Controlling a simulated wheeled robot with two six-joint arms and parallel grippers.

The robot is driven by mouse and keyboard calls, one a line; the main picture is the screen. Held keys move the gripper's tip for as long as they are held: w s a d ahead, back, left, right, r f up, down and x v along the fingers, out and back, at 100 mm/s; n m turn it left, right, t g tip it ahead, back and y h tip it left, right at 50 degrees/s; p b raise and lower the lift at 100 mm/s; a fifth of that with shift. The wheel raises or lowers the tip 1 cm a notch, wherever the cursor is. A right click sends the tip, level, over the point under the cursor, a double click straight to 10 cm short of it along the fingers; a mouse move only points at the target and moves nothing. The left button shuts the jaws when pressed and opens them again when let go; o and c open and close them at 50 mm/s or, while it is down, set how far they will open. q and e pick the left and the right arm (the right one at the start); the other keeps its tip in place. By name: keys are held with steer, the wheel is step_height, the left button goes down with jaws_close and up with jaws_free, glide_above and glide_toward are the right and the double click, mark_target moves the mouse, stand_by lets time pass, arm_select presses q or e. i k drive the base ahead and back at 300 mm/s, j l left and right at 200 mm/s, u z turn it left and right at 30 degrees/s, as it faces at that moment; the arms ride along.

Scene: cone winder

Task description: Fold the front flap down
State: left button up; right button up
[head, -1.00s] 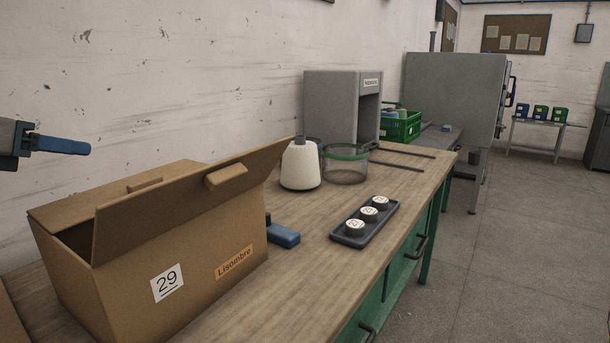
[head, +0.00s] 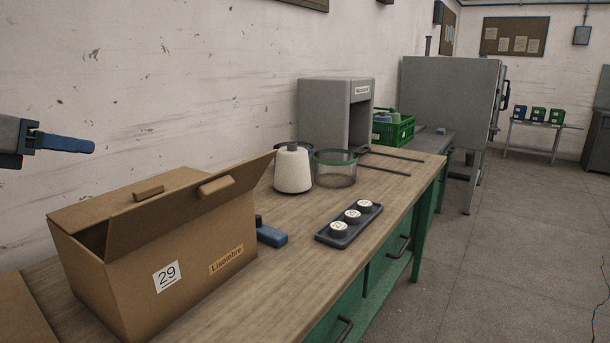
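A brown cardboard box (head: 125,290) with a "29" label and a "Lisombre" label stands on the wooden bench. Its front flap (head: 188,212) stands raised and tilted, with a small brown grip block (head: 215,185) on it. The back flap (head: 120,200) lies nearly level, with a similar block on it. A dark gap shows between the flaps at the left end. My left gripper (head: 92,148) is at the left edge, above and left of the box, touching nothing. Only one blue finger shows clearly, so its opening cannot be told. My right gripper is not in view.
A blue object (head: 271,237) lies just right of the box. A grey machine (head: 325,110) stands behind.

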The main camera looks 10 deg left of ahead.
mark_target(130, 229)
steer(key=k+l, duration=0.45)
steer(key=l, duration=0.15)
steer(key=k+l, duration=0.5)
steer(key=l, duration=0.1)
